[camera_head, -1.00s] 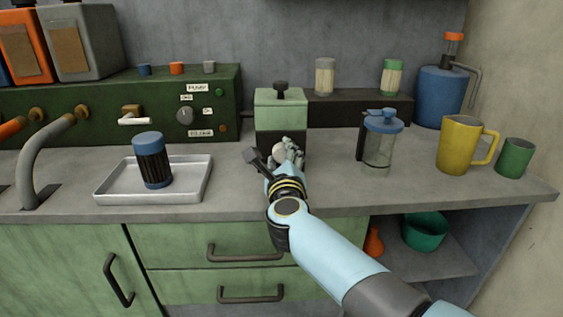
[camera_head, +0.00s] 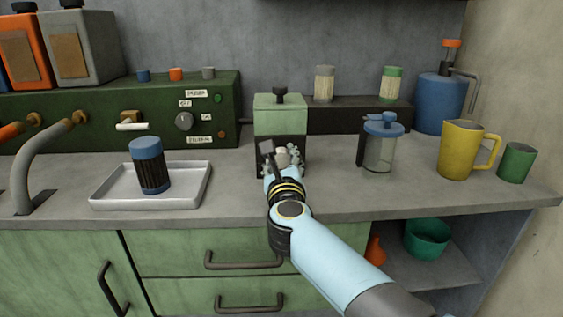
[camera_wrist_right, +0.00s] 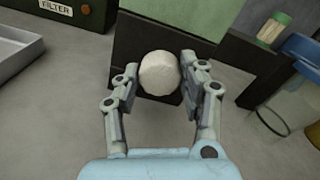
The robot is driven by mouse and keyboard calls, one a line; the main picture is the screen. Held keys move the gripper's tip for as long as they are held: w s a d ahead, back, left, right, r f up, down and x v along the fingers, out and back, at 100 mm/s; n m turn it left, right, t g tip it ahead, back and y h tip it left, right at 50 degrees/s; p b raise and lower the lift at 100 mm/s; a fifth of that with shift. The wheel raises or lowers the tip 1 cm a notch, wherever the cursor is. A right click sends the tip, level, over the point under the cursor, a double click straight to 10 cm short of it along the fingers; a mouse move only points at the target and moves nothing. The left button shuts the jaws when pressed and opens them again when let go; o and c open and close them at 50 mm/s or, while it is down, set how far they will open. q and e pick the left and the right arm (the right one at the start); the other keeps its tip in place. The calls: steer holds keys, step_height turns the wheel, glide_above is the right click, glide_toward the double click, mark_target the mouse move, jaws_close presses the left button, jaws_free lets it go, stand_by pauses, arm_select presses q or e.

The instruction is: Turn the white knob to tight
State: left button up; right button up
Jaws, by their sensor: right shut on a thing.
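The white knob (camera_wrist_right: 160,73) is on the dark lower front of a green-topped box (camera_head: 280,112) at the middle of the counter. In the right wrist view the knob is round and pale, with a finger on each side. My right gripper (camera_wrist_right: 160,78) is shut on it. In the head view the right gripper (camera_head: 281,160) covers most of the knob, and its fingers are turned about the knob. I see no mark that shows how tight the knob is. My left gripper is not in view.
A metal tray (camera_head: 104,198) with a dark, blue-capped jar (camera_head: 151,168) lies to the left. A blue-lidded clear jug (camera_head: 380,152), a yellow mug (camera_head: 458,152) and a green cup (camera_head: 516,163) stand to the right. The counter front before the box is clear.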

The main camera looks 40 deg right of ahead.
steer(key=shift+f, duration=0.15)
steer(key=o, duration=1.2)
steer(key=v, duration=0.7)
steer(key=shift+s+a, duration=0.15)
steer(key=shift+s, duration=0.1)
